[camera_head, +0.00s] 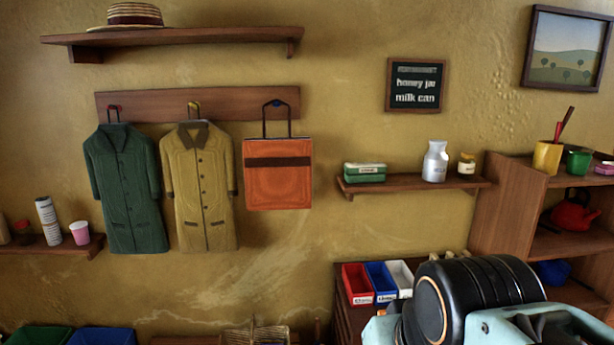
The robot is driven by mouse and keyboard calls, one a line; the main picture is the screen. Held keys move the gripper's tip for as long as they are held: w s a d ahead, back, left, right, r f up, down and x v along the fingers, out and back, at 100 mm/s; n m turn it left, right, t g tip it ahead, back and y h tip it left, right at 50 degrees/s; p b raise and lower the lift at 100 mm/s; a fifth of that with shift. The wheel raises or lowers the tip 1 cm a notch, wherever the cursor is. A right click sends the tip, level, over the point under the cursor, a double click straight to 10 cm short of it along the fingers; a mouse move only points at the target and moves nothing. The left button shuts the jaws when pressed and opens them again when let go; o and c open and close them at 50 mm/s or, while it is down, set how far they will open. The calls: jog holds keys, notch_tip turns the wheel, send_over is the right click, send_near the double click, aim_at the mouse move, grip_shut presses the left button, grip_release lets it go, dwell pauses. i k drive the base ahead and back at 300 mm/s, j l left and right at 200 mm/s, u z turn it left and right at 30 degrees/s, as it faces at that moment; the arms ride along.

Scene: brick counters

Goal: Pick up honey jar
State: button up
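A small honey jar (466,164) with a yellowish lid and a pale label stands upright at the right end of a short wooden wall shelf (408,184). A silvery-white milk can (435,163) stands just left of it, with a small gap between them. A green box (365,173) lies on the left part of the same shelf. Black and pale teal parts of my arm fill the lower right, below the shelf and apart from the jar. My gripper's fingers do not show.
A wooden shelf unit (500,190) is close to the right of the jar, with a yellow cup (547,157) holding brushes on top. Red, blue and white bins (381,281) sit below the shelf. A sign (415,85) hangs above. The wall directly above the jar is clear.

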aim_at(466, 164)
jog(key=i+l+z, duration=0.3)
jog(key=i+l, duration=0.3)
jog(key=l, duration=0.15)
jog(key=i+l+z, duration=0.25)
jog(key=i+l, duration=0.4)
jog(key=i, duration=0.05)
